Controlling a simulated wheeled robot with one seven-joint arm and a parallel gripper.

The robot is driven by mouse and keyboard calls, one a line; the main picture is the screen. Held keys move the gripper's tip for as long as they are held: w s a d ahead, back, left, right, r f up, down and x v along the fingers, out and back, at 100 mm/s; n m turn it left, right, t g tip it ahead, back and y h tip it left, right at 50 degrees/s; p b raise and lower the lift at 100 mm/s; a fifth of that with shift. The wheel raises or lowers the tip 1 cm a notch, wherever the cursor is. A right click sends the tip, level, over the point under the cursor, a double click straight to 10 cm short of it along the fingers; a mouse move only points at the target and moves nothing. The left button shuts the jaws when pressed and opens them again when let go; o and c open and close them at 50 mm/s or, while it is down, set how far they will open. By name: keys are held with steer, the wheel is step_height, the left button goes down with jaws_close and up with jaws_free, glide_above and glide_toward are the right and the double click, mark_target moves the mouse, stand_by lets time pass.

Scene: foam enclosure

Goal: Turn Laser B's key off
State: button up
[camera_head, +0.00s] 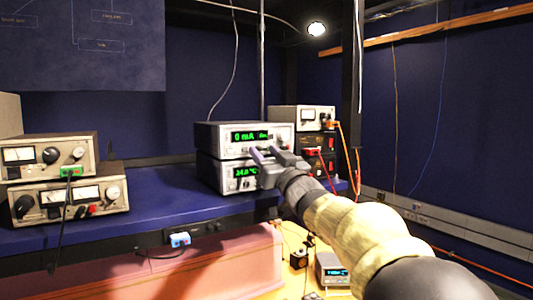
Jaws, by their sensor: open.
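Two stacked grey-white instruments with green displays stand on the blue shelf in the middle of the view. The upper unit (216,137) reads "0 mA"; the lower unit (207,176) reads about "24.0 °C". No label for Laser B is legible, and I cannot make out its key. My gripper (264,153) is open, its fingers pointing at the right part of the stack's front. It covers part of the lower unit's panel and the lower right of the upper one. I cannot tell whether the fingers touch anything.
Two stacked meters with knobs (65,176) stand at the left of the shelf (160,201). Another stack (302,117) with red and orange cables stands behind my arm at right. A small device with a lit display (336,272) sits below.

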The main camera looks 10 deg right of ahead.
jaws_close()
steer(key=shift+n, duration=0.5)
steer(key=shift+w+d+r+n+g+y+p, duration=0.2)
steer(key=shift+n+g+y, duration=0.85)
steer(key=shift+n, duration=2.55)
steer(key=shift+s+d+r+n+g+y+p, duration=0.1)
steer(key=shift+n+g+y+p, duration=0.35)
steer(key=shift+n+g, duration=2.15)
steer(key=shift+w+d+r+n+g+y+p, duration=0.2)
steer(key=shift+n+y, duration=0.7)
steer(key=shift+n, duration=3.7)
steer(key=shift+s+f, duration=0.1)
steer(key=shift+f, duration=0.05)
